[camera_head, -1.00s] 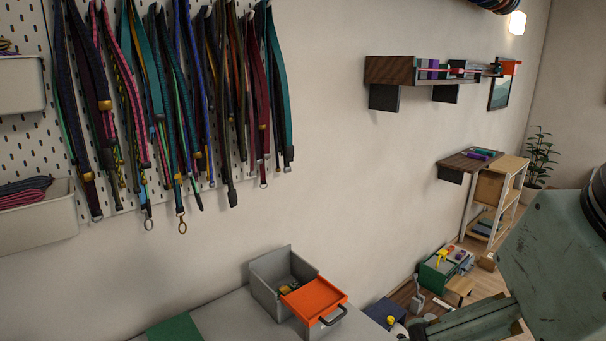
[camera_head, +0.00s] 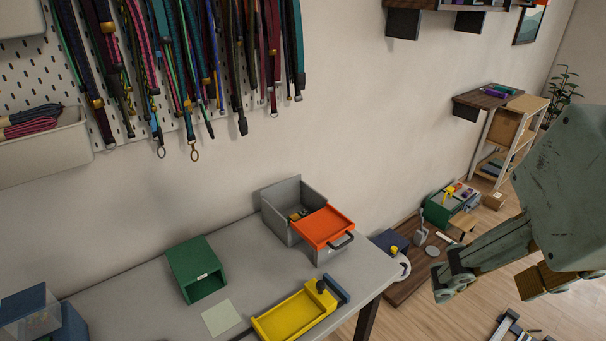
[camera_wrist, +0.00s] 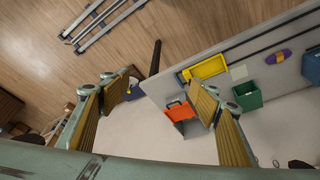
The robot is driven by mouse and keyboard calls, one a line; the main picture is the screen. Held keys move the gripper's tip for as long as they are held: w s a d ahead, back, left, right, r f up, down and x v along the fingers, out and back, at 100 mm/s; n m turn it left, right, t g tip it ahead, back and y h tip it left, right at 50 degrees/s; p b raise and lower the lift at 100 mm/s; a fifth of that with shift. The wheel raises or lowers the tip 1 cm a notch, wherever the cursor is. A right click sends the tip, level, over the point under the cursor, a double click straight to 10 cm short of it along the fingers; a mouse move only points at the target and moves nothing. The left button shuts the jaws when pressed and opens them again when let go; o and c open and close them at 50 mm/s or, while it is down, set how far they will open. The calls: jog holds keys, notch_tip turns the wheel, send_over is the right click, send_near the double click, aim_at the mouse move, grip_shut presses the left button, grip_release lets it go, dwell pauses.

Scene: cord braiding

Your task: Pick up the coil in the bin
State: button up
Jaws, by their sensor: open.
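A light wall bin (camera_head: 45,155) on the pegboard at the left holds coiled cord (camera_head: 40,122), pink-red and dark navy. On the table, a grey box (camera_head: 282,225) with an orange sliding lid (camera_head: 323,227) stands partly open; small dark and yellow items inside it are too small to make out. The box also shows in the wrist view (camera_wrist: 190,128). My gripper (camera_head: 495,282) is at the right of the head view, over the floor and well away from both containers. In the wrist view its ochre-padded fingers (camera_wrist: 160,97) are spread, with nothing between them.
The table (camera_head: 235,262) carries a green box (camera_head: 195,268), a pale sheet (camera_head: 221,317), a yellow tray (camera_head: 288,318) and a blue clear-topped box (camera_head: 32,310). Straps (camera_head: 180,60) hang above. A shelf unit (camera_head: 512,125) and a green crate (camera_head: 440,208) stand behind on the right.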

jog(key=shift+c, duration=1.1)
jog(key=w+a+r+n, duration=0.1)
jog(key=w+n, duration=0.1)
jog(key=w, duration=0.5)
jog(key=w+a+r+n+g, duration=0.1)
jog(key=w+n, duration=0.2)
jog(key=w, duration=0.3)
jog(key=w+a+r+n, duration=0.1)
jog(key=w+a+n, duration=0.1)
jog(key=w, duration=0.5)
jog(key=w+a+f+n+g, duration=0.1)
jog(key=w+a+f+n, duration=0.2)
jog(key=w, duration=0.6)
jog(key=w+a+f+n, duration=0.2)
jog(key=w+a+n, duration=0.15)
jog(key=w, duration=0.55)
jog(key=w+a+f+n+g, duration=0.1)
jog(key=w+a+f+n, duration=0.5)
jog(key=w+f, duration=0.6)
jog(key=w+a+f+n+g, duration=0.1)
jog(key=w+a+f+n, duration=0.5)
jog(key=f, duration=1.1)
jog(key=w+a, duration=0.4)
jog(key=w, duration=0.2)
jog(key=shift+w+a+f, duration=0.2)
jog(key=shift+a, duration=0.2)
